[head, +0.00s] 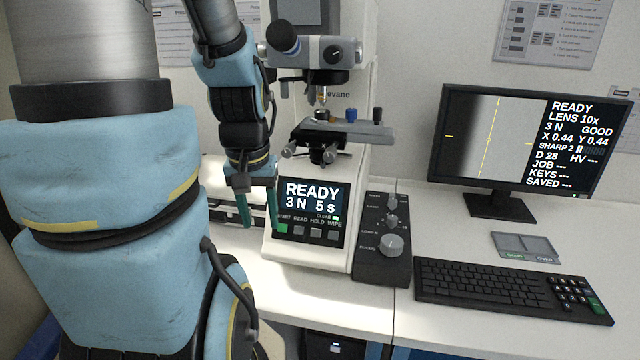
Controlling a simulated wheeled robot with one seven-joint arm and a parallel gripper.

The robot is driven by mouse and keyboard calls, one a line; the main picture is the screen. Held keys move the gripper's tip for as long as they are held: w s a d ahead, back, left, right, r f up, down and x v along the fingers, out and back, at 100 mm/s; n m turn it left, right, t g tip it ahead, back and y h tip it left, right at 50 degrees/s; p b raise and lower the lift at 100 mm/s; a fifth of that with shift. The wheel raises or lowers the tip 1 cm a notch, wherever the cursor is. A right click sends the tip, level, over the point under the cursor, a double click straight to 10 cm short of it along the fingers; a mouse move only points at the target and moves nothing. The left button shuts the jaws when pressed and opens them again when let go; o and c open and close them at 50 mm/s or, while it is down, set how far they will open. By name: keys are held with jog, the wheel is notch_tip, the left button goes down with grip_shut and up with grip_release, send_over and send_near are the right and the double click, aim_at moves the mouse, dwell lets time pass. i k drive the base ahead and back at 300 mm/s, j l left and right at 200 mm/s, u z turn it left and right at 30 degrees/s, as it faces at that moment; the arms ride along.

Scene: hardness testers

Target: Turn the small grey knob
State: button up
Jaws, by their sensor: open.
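A dark control box (372,268) stands right of the hardness tester (310,235). On it is a column of grey knobs. A small grey knob (392,221) sits just above a larger grey knob (392,245). Another small knob (391,201) is further back; which small one is meant I cannot tell. My gripper (259,208) points down with green fingers apart and nothing visible between them. It hangs left of the tester's front screen, well left of the knobs.
The tester's screen (312,203) reads READY, 3 N, 5 s. Its stage (340,133) overhangs above. A monitor (520,140), keyboard (510,288) and small grey pad (525,247) lie right. The white bench is clear between control box and keyboard.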

aim_at(392, 203)
jog(key=k+l+u, duration=0.1)
jog(key=l+u, duration=0.2)
jog(key=u, duration=0.15)
jog(key=k+l+u, duration=0.15)
jog(key=u, duration=0.3)
jog(key=k+l+u, duration=0.2)
jog(key=u, duration=0.2)
jog(key=k+l, duration=0.5)
jog(key=i+l, duration=0.15)
jog(key=i, duration=0.3)
